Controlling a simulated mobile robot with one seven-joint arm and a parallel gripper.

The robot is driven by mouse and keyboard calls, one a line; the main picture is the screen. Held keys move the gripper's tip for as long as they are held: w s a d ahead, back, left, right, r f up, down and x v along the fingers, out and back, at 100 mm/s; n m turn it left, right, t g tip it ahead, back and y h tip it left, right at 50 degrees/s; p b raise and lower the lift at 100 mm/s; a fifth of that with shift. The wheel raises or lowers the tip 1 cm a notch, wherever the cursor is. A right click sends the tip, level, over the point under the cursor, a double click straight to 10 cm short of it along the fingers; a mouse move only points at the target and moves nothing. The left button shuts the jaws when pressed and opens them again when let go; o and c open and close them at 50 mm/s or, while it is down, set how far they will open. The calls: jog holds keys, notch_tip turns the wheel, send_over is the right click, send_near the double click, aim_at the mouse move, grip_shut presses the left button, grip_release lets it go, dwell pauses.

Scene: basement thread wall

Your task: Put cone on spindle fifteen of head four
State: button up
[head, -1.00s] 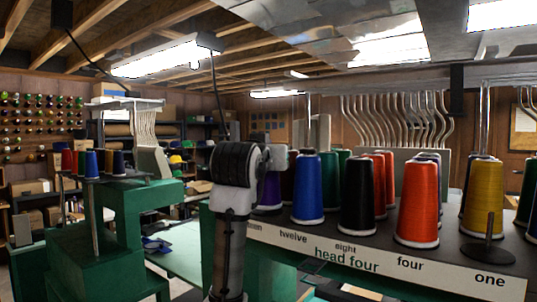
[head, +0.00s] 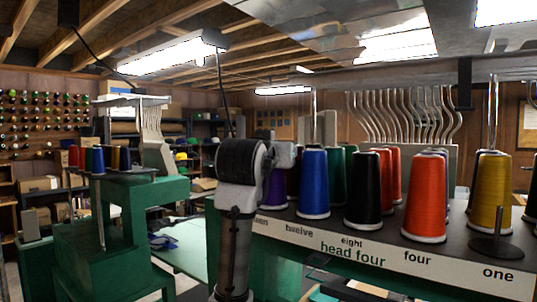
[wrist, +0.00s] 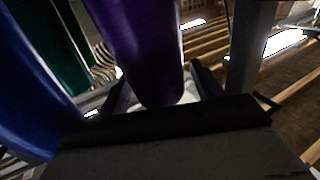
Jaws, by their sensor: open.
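A purple cone (head: 276,190) appears at the left end of the head four rack (head: 380,254), above a label ending in "een", partly hidden by my arm. Its base looks level with the neighbouring cones; its spindle is hidden. In the wrist view the purple cone (wrist: 142,50) fills the space between my fingers. My gripper (wrist: 160,76) is open around it, with a finger on each side; I cannot tell whether either touches. In the head view the fingers are hidden at the cone.
A blue cone (head: 313,185) stands close right of the purple one; it also shows in the wrist view (wrist: 35,85). Black (head: 364,192), orange (head: 425,200) and yellow (head: 490,195) cones follow. A bare spindle (head: 496,222) stands above label one. A green machine (head: 120,215) is at left.

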jog(key=b+v, duration=0.5)
jog(key=v, duration=0.8)
jog(key=shift+s, duration=0.2)
jog(key=shift+f, duration=0.15)
